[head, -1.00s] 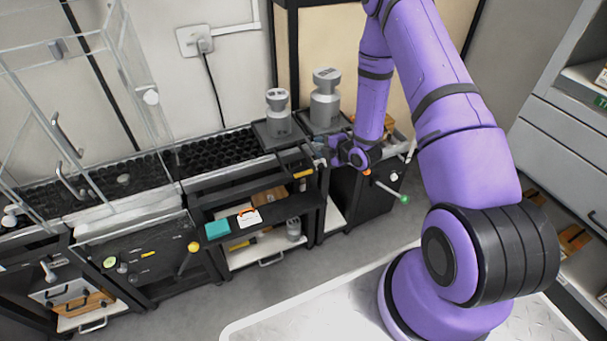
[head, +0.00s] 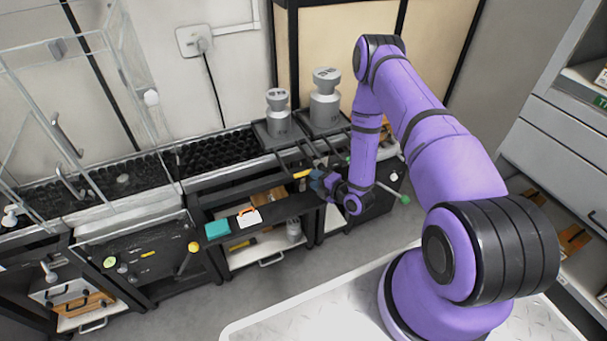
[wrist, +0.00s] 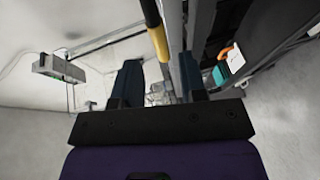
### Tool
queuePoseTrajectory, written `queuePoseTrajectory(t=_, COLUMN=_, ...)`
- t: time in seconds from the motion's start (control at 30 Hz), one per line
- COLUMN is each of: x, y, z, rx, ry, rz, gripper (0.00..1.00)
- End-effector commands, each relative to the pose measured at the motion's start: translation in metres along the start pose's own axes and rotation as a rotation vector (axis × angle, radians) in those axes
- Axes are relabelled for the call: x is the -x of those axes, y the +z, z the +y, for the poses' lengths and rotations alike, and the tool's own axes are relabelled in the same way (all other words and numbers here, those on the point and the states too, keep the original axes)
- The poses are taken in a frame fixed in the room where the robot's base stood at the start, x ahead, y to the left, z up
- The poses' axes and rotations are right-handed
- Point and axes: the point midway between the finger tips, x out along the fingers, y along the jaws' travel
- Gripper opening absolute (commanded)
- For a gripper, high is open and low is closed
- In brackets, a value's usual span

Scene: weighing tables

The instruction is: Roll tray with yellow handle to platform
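A dark tray (head: 262,137) carries the smaller grey weight (head: 278,112) at the right end of the roller bed. A yellow handle (head: 302,174) sticks out below and in front of it, and seems to belong to this tray. My gripper (head: 314,178) is just right of the handle, pointing left. In the wrist view the yellow-and-black handle (wrist: 160,42) lies between the lines of my two spread blue-black fingers (wrist: 158,80), with a gap to each. My gripper looks open and empty. A dark surface, likely the platform (head: 100,180), lies under the clear enclosure at left.
A second tray (head: 345,122) with a larger grey weight (head: 325,98) stands close on the right. Black rollers (head: 215,152) run left to the clear enclosure (head: 150,98). A green-knobbed lever (head: 405,199) sticks out at right. Shelves below hold a teal box (head: 218,228).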

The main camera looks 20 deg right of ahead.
Motion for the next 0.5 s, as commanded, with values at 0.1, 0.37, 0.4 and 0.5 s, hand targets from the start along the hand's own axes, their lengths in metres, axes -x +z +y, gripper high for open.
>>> queuePoseTrajectory(t=0.1, x=-0.022, y=0.0, z=0.0, rx=0.0, ry=0.002, rz=0.001, gripper=0.39)
queuePoseTrajectory(t=0.37, x=-0.053, y=0.0, z=0.0, rx=0.0, ry=0.001, rz=-0.001, gripper=0.39)
queuePoseTrajectory(t=0.4, x=-0.055, y=0.0, z=0.0, rx=0.0, ry=0.0, rz=-0.001, gripper=0.39)
queuePoseTrajectory(t=0.5, x=-0.059, y=0.0, z=0.0, rx=0.0, ry=-0.001, rz=-0.001, gripper=0.39)
